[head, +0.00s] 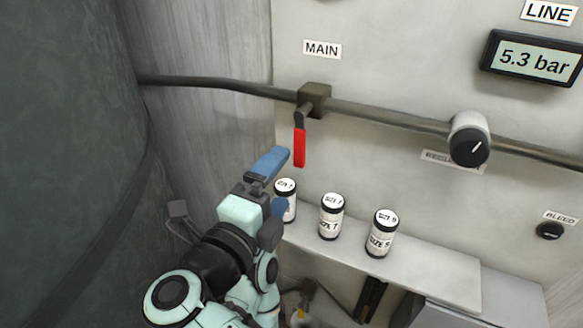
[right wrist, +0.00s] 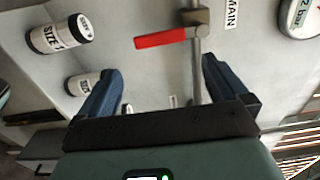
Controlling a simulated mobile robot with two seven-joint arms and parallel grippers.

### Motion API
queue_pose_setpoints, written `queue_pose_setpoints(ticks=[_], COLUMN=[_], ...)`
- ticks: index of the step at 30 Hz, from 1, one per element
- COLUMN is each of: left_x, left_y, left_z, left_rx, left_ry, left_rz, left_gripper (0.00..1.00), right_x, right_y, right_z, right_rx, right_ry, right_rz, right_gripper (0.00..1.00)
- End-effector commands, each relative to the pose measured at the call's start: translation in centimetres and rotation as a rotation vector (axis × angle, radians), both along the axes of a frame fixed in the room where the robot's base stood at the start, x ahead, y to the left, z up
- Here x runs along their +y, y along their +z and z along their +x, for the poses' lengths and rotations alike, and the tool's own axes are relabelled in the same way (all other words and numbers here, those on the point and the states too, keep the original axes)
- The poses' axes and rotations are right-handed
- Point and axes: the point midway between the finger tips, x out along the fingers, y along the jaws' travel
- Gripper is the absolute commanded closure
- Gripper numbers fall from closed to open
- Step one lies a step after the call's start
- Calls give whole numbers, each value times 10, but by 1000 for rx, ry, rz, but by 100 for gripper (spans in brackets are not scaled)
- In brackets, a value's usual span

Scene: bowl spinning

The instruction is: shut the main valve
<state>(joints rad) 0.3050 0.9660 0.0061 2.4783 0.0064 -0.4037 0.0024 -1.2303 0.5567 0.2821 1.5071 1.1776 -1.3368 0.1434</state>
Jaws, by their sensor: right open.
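The main valve (head: 314,96) is a dark block on the pipe under the MAIN label (head: 322,49). Its red handle (head: 300,147) hangs down, roughly across the pipe. My right gripper (head: 284,180) is open and empty, below and left of the handle, apart from it. In the right wrist view the red handle (right wrist: 160,39) lies beyond the open fingers (right wrist: 162,66), pointing left from the valve block (right wrist: 196,17), with the pipe (right wrist: 196,65) running down from the block. My left gripper is not in view.
Labelled canisters stand on a ledge (head: 430,275): one (head: 287,187) partly behind my right gripper, others (head: 331,217) (head: 382,234) to its right. A display (head: 532,62) reads 5.3 bar. A regulator knob (head: 468,140) and a bleed knob (head: 549,230) are at right. A dark tank (head: 60,150) fills the left.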

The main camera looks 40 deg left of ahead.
Motion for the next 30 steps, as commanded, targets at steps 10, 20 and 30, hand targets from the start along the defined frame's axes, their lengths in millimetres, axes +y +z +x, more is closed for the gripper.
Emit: queue_pose_setpoints(ticks=[10, 20, 30], left_x=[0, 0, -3], left_y=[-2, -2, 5], left_z=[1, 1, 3], left_rx=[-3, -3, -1], left_ry=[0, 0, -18], left_rz=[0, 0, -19], left_gripper=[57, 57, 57], right_x=[-6, -6, -22], right_y=[0, 0, -20], right_z=[-26, -25, 5], right_rx=[-1, 0, -1], right_ry=[0, 0, -69], right_rz=[1, 1, -80], right_gripper=[0, 0, 0])
